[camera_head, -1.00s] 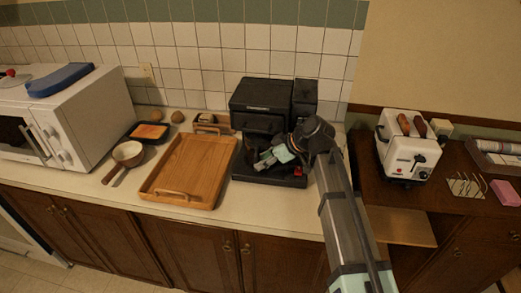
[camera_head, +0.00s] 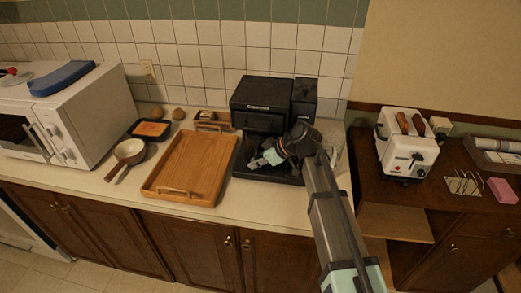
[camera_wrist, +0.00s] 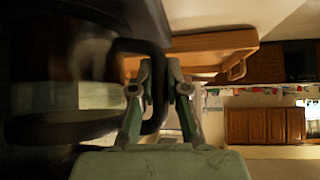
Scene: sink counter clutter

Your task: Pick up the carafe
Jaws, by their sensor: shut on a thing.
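The carafe (camera_wrist: 60,55) fills the left of the wrist view as a dark, glossy body with a black loop handle (camera_wrist: 158,100). My gripper (camera_wrist: 160,75) is shut on that handle, one finger on each side. In the head view my gripper (camera_head: 262,160) is in front of the black coffee maker (camera_head: 262,92), above its base. There the carafe is dark against the machine and mostly hidden by my wrist. I cannot tell whether it touches the base.
A wooden tray (camera_head: 190,165) lies close to the left of the coffee maker. A pan (camera_head: 130,151), a black dish (camera_head: 151,129) and a white microwave (camera_head: 75,120) stand farther left. A toaster (camera_head: 405,150) stands on the brown cabinet at right.

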